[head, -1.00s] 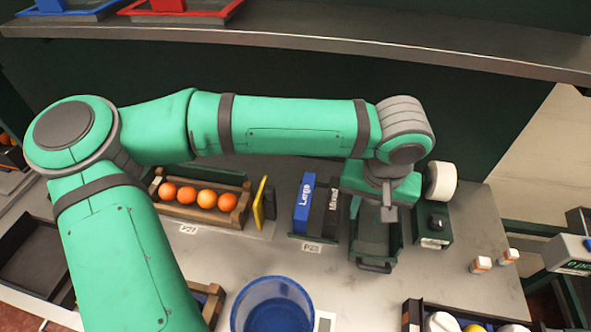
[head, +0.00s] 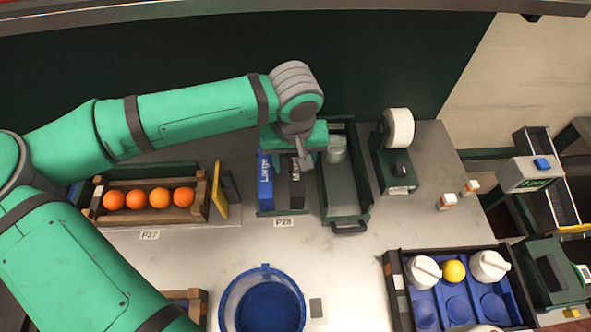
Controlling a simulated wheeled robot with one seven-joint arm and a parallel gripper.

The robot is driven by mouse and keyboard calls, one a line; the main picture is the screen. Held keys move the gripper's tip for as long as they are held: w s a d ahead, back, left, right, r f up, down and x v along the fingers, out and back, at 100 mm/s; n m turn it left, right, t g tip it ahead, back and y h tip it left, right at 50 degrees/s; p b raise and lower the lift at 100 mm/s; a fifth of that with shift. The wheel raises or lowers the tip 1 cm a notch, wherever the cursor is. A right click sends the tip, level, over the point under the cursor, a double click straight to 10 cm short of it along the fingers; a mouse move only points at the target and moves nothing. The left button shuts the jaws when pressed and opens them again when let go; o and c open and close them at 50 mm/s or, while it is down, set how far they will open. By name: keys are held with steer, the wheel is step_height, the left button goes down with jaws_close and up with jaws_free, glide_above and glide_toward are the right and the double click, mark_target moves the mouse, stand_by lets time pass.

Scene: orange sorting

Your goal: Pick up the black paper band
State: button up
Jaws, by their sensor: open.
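The black paper band (head: 297,192) stands upright in a holder behind the label P28, with part of its white lettering showing. A blue band (head: 265,190) marked "Large" stands just left of it. My gripper (head: 303,160) hangs above the bands, over the black band's upper end, and hides part of it. It points down and looks open, with nothing seen in it. I cannot tell how far its fingertips are above the band.
A dark green tray (head: 359,212) stands close on the right, with a tape dispenser (head: 400,190) beyond it. A crate of oranges (head: 109,218) and a yellow panel (head: 221,190) are to the left. A blue tub (head: 231,318) stands in front; the counter between is clear.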

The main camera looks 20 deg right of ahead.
mark_target(296, 169)
steer(key=f, duration=0.4)
steer(key=shift+w+d, duration=0.35)
steer(key=shift+d, duration=0.05)
steer(key=c, duration=1.1)
